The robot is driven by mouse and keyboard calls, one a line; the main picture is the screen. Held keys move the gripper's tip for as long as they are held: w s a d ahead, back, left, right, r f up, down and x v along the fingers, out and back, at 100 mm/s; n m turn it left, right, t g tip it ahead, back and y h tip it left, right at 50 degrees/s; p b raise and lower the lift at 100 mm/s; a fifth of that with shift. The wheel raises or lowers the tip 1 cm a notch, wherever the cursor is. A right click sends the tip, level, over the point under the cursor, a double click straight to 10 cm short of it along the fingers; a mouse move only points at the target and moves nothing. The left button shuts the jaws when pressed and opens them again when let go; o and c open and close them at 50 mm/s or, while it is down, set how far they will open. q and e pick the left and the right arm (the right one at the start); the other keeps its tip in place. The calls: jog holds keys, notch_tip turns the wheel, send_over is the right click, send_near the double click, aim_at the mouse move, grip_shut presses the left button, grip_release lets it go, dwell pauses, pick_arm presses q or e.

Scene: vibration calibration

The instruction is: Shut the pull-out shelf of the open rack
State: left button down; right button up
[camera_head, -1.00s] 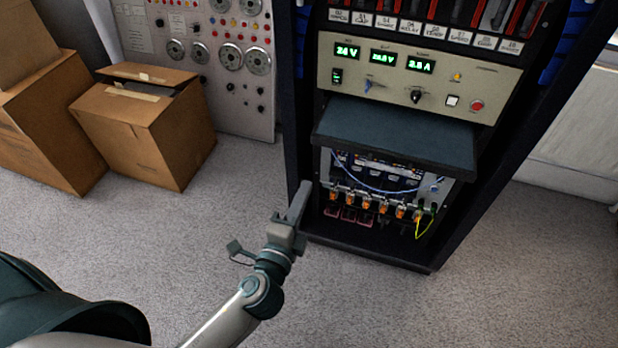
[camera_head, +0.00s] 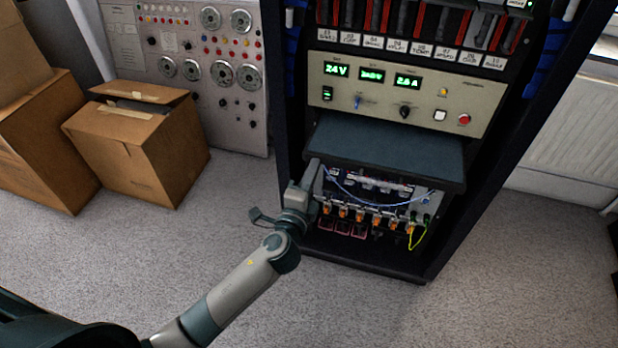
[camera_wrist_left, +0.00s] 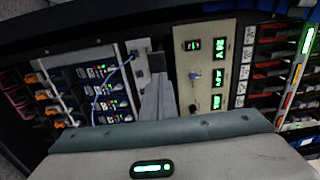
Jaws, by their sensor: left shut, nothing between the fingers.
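The pull-out shelf (camera_head: 385,152) is a flat dark slab that sticks out of the front of the open black rack (camera_head: 284,130), below the beige power panel. My left gripper (camera_head: 313,172) is shut and empty. Its fingertips are at the shelf's left front corner in the head view. In the left wrist view, the shut fingers (camera_wrist_left: 158,100) point at a small dark piece that looks like the shelf's edge. I cannot tell whether they touch it. My right gripper is not in view.
The beige panel (camera_head: 385,95) with green displays and knobs is above the shelf. A unit with orange connectors (camera_head: 360,214) and loose blue and yellow cables is below. Cardboard boxes (camera_head: 140,140) stand at the left. The carpet (camera_head: 230,225) before the rack is clear.

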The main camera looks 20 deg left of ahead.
aim_at(329, 124)
pick_arm(q)
jog(key=shift+w, duration=0.25)
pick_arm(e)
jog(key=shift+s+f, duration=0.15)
